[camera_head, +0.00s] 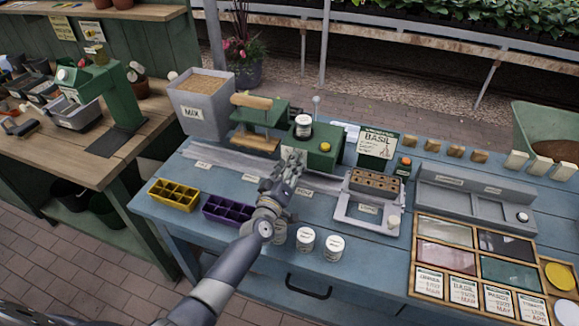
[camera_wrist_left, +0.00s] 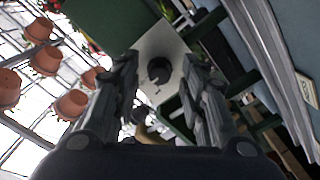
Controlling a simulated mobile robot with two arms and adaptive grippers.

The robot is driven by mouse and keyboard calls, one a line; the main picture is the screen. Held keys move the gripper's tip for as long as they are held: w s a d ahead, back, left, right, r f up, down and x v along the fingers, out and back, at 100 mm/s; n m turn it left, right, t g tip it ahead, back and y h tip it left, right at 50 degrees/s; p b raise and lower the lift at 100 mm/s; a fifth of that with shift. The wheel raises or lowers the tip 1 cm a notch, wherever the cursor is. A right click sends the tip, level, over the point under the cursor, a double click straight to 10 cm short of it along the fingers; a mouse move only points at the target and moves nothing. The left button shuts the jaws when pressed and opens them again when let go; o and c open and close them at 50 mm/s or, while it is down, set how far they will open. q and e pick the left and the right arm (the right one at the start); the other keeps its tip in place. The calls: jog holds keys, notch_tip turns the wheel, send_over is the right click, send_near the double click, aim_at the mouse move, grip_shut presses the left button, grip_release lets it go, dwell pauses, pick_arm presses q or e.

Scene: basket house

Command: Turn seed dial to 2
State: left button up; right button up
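A green machine box (camera_head: 322,158) stands on the blue table, with a white-lidded jar (camera_head: 303,126) and a yellow button (camera_head: 325,147) on top. My left gripper (camera_head: 293,158) is in front of the box's left front side and hides part of it. In the left wrist view, a dark round knob (camera_wrist_left: 159,70) on a pale plate (camera_wrist_left: 160,45) shows beyond and between the fingers. The left gripper (camera_wrist_left: 160,80) is open there, with a clear gap between its fingers. I cannot tell whether they touch the knob, and no dial numbers are readable. My right gripper is not in view.
A green press (camera_head: 259,115) and a grey MIX bin (camera_head: 201,105) stand left of the box. Yellow (camera_head: 174,194) and purple (camera_head: 228,210) seed trays and white-lidded jars (camera_head: 334,246) lie near the front. A tray stand (camera_head: 372,202) is to the right.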

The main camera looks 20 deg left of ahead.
pick_arm(q)
jog(key=shift+s, duration=0.15)
jog(key=s, duration=1.1)
jog(key=shift+s+a, duration=0.2)
jog(key=shift+s, duration=0.2)
